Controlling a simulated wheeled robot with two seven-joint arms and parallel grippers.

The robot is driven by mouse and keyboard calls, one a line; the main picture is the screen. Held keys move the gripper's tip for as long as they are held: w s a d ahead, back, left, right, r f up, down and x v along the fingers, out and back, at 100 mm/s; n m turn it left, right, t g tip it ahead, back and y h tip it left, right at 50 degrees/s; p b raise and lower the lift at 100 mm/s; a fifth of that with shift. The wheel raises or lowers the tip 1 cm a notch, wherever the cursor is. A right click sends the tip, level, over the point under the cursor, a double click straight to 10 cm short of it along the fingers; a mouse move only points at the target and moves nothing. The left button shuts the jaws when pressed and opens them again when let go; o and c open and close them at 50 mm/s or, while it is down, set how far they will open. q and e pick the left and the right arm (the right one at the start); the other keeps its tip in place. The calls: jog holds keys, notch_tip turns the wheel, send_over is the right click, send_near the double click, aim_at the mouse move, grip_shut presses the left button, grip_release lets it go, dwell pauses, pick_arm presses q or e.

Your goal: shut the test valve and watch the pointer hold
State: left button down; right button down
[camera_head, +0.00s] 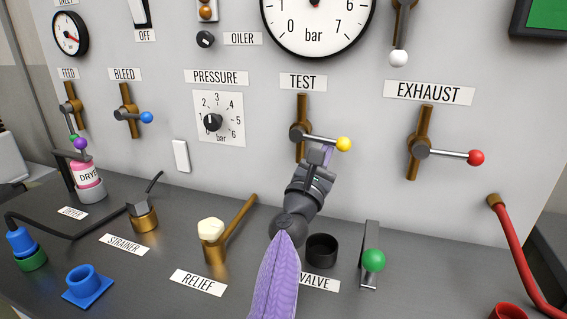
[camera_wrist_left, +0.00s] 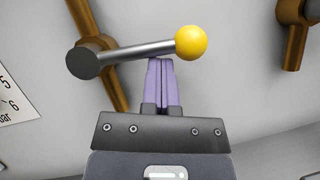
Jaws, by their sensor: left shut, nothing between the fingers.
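The test valve (camera_head: 301,132) is on the panel under the TEST label, on a vertical brown pipe. Its grey lever (camera_wrist_left: 135,49) points right, nearly level, and ends in a yellow ball (camera_head: 344,144); the ball also shows in the left wrist view (camera_wrist_left: 191,43). My left gripper (camera_head: 327,150) is shut and empty, with its purple fingertips (camera_wrist_left: 160,66) just below the lever, between hub and ball. I cannot tell whether they touch it. The large bar gauge (camera_head: 318,27) is cut off at the top, and most of its pointer is out of view. My right gripper is not seen.
The exhaust valve (camera_head: 420,147) with a red ball stands to the right. The pressure knob (camera_head: 212,122) is to the left. Below, the bench holds a relief valve (camera_head: 211,232), a black cup (camera_head: 322,249) and a green-ball lever (camera_head: 374,260) near my left arm.

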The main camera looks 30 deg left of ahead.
pick_arm(q)
jog(key=shift+r, duration=0.15)
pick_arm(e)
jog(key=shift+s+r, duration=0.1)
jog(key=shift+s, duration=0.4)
